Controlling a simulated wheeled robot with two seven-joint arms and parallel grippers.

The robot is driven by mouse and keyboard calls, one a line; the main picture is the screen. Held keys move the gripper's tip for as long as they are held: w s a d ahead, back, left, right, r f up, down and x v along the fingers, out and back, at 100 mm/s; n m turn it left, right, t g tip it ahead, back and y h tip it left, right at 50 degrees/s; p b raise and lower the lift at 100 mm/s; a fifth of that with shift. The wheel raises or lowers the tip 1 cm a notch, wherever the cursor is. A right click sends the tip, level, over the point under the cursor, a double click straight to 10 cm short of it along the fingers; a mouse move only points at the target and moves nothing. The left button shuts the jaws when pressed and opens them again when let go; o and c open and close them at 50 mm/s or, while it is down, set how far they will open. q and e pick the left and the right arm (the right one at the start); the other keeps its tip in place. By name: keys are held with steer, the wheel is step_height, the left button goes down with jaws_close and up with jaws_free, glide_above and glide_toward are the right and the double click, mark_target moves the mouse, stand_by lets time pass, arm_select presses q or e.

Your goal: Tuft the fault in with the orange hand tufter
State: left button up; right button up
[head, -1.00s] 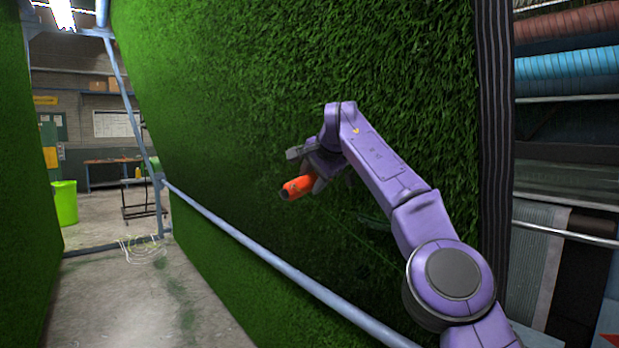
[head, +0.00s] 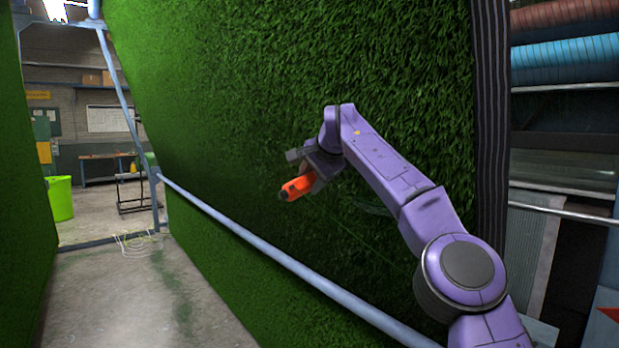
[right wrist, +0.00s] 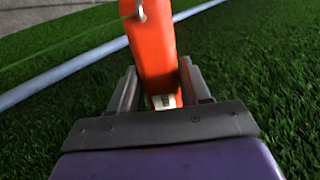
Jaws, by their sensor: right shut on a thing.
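The orange hand tufter (head: 298,188) is in my right gripper (head: 314,177), close in front of the large hanging turf sheet (head: 240,110). In the right wrist view the tufter (right wrist: 152,50) stands between the two fingers of the gripper (right wrist: 158,92), which are shut on it. A gap between the tufter and the turf cannot be judged. My left gripper is not in view.
A blue-grey rail (head: 270,255) runs along the turf's lower part. Another turf sheet (head: 25,200) stands at the left, with a concrete aisle (head: 140,300) between. Rolls (head: 565,55) are racked at right.

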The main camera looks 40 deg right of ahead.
steer(key=f+b, duration=0.1)
steer(key=d+f+b, duration=0.1)
steer(key=f, duration=0.1)
steer(key=f+b, duration=0.1)
steer(key=f, duration=0.1)
steer(key=shift+d+f, duration=0.25)
steer(key=shift+d, duration=0.05)
stand_by(0.6)
steer(key=a+f+b, duration=0.2)
steer(key=a+b, duration=0.1)
steer(key=a, duration=0.4)
steer(key=shift+s+a+b, duration=0.25)
steer(key=shift+a+b, duration=0.1)
steer(key=shift+a, duration=0.05)
steer(key=shift+d, duration=0.1)
